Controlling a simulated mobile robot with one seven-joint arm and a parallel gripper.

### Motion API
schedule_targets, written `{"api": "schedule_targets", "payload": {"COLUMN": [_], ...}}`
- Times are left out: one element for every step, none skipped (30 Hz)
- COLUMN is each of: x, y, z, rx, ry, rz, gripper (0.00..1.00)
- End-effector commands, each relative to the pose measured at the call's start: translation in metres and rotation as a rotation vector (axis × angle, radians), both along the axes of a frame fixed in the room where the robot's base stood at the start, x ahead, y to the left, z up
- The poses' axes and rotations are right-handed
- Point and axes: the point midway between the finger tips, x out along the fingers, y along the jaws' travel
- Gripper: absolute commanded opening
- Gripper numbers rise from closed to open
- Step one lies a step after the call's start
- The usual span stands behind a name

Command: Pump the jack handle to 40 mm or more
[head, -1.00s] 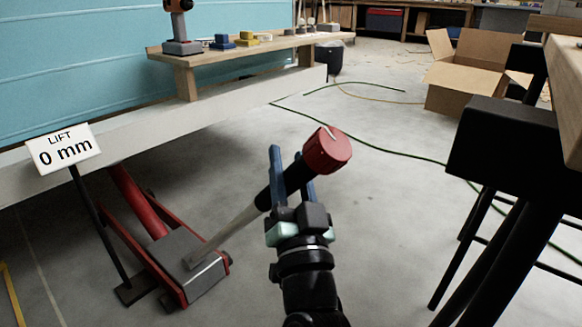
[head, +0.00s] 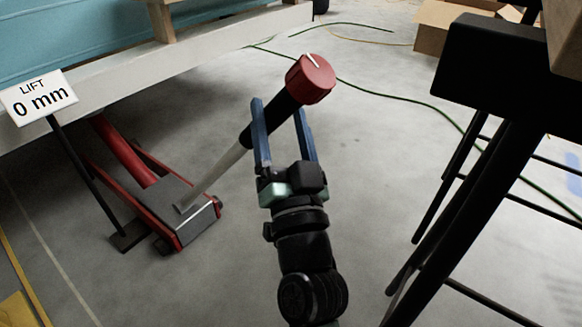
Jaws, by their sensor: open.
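The red floor jack (head: 180,222) sits on the concrete, its red arm reaching under the camper's white sill. Its handle (head: 215,174) rises from the jack at a slant to the upper right, with a black grip and a red knob (head: 311,79) on its end. A sign (head: 40,96) on a black post beside the jack reads LIFT 0 mm. My gripper (head: 282,120) is open, its two blue fingers on either side of the black grip as seen here. I cannot tell whether either finger touches it.
A black stool or stand (head: 490,90) with several legs stands close on the right. A green hose (head: 375,93) runs across the floor behind the handle. A cardboard box (head: 440,30) is at the back right. The floor between jack and stool is clear.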

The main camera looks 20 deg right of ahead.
Motion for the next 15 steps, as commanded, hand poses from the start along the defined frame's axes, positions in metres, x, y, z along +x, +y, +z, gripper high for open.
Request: {"api": "schedule_targets", "payload": {"x": [-0.01, -0.016, -0.024, -0.029, -0.035, -0.043, -0.048, -0.053, -0.059, -0.064, -0.068, -0.073, -0.076, -0.079, -0.083], "y": [0.001, 0.001, 0.002, 0.002, 0.002, 0.003, 0.003, 0.004, 0.005, 0.005, 0.005, 0.005, 0.006, 0.006, 0.006], "z": [-0.009, -0.011, -0.014, -0.018, -0.02, -0.023, -0.026, -0.028, -0.031, -0.033, -0.034, -0.036, -0.037, -0.039, -0.039], "rx": [0.001, 0.001, 0.001, 0.003, 0.001, 0.002, 0.001, 0.002, 0.002, 0.001, 0.001, 0.001, 0.001, 0.001, 0.001], "ry": [0.004, 0.003, 0.003, 0.004, 0.003, 0.003, 0.003, 0.003, 0.003, 0.002, 0.002, 0.002, 0.002, 0.002, 0.001], "rz": [-0.001, 0.0, -0.001, 0.0, -0.002, -0.001, -0.002, -0.001, -0.001, -0.002, -0.002, -0.002, -0.001, -0.002, -0.002], "gripper": [0.71, 0.71, 0.71, 0.71, 0.71, 0.71, 0.71, 0.71, 0.71, 0.71, 0.71, 0.71, 0.71, 0.71, 0.71]}}
